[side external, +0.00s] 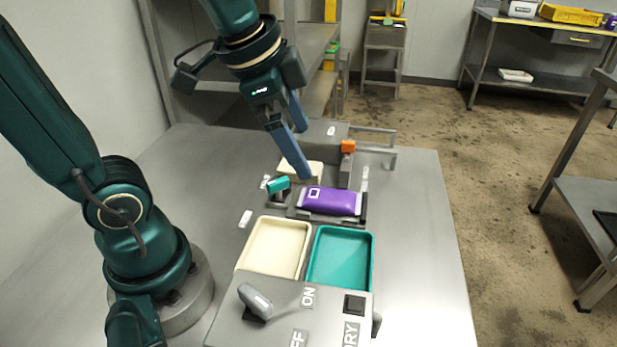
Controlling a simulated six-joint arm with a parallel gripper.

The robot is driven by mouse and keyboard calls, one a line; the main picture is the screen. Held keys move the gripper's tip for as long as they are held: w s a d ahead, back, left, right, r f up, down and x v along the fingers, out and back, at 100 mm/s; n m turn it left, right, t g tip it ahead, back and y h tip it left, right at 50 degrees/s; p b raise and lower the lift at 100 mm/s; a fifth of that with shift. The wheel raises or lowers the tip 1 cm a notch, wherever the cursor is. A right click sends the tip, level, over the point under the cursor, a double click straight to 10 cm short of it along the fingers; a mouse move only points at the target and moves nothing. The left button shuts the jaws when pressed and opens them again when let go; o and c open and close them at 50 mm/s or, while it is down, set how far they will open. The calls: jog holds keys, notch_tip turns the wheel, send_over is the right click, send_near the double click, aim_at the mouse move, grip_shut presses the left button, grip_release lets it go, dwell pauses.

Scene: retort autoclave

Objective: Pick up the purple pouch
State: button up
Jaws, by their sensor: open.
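The purple pouch (332,202) lies flat on a dark grey holder in the middle of the steel table. It has a small white square mark near its left end. My gripper (304,152) is open, with its blue fingers pointing down. The fingers hang above and just left of the pouch in the side external view. One fingertip overlaps the area near the pouch's upper left end, and nothing is between the fingers. I cannot tell the exact height of the fingertips over the pouch.
A cream tray (239,268) and a teal tray (371,262) stand in front of the pouch. A grey panel (225,329) with a lever and ON label is nearer. The table's right side (420,230) is clear.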

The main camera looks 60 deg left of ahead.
jog(key=w+a+f+m+g, duration=0.3)
jog(key=w+f, duration=0.2)
jog(key=w, duration=0.2)
jog(key=g, duration=0.2)
send_over(322, 194)
jog(key=shift+n, duration=0.3)
notch_tip(322, 194, down, 7)
jog(key=shift+f, duration=2.6)
jog(key=c, duration=1.4)
